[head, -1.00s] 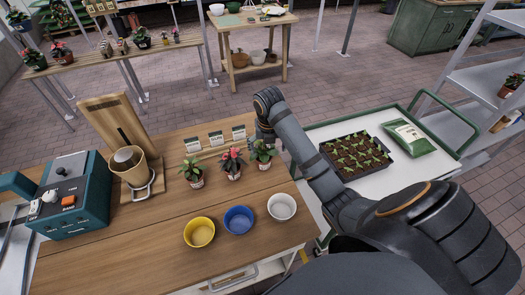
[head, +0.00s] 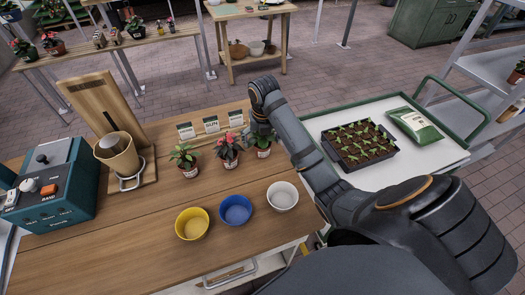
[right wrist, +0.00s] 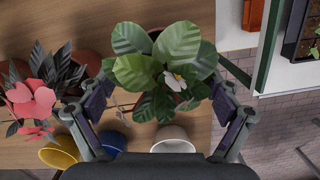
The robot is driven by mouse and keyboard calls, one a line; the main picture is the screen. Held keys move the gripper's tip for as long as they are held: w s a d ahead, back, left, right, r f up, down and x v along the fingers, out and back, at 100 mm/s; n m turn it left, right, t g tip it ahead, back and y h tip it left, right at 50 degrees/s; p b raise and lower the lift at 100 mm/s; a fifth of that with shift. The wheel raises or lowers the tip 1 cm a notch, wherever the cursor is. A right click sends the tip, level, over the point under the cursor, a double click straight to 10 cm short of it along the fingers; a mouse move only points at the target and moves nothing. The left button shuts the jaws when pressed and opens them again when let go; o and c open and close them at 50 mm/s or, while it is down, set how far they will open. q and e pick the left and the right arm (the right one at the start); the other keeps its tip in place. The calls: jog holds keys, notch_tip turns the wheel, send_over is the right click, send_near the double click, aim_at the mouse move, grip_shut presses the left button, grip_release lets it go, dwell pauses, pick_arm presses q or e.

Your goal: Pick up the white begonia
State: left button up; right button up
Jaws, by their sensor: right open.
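The white begonia (head: 263,142) is the rightmost of three potted plants on the wooden bench. In the right wrist view its broad green leaves and one small white flower (right wrist: 176,81) fill the middle. My right gripper (head: 262,128) is above and at this plant, pointing down. In the right wrist view the right gripper (right wrist: 161,88) is open, with one finger on each side of the foliage. Leaves cover most of the pot, and I cannot tell whether the fingers touch them. My left gripper is out of view.
A red-flowered plant (head: 228,150) stands close to the left, then another potted plant (head: 186,158). Label cards (head: 211,124) stand behind. Yellow (head: 192,223), blue (head: 235,210) and white (head: 282,195) pots stand in front. A seedling tray (head: 358,160) is on the cart to the right.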

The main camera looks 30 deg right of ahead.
aim_at(262, 143)
jog(key=f, duration=0.1)
jog(key=w+f+b, duration=0.1)
jog(key=f, duration=0.1)
jog(key=d+f+b, duration=0.1)
jog(key=shift+w+f, duration=0.25)
jog(key=shift+f, duration=0.1)
jog(key=shift+s+a+r, duration=0.1)
jog(key=shift+s+r, duration=0.05)
jog(key=shift+r, duration=0.05)
jog(key=shift+c, duration=0.5)
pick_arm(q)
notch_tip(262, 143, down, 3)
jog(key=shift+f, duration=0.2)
pick_arm(e)
jog(key=c, duration=1.3)
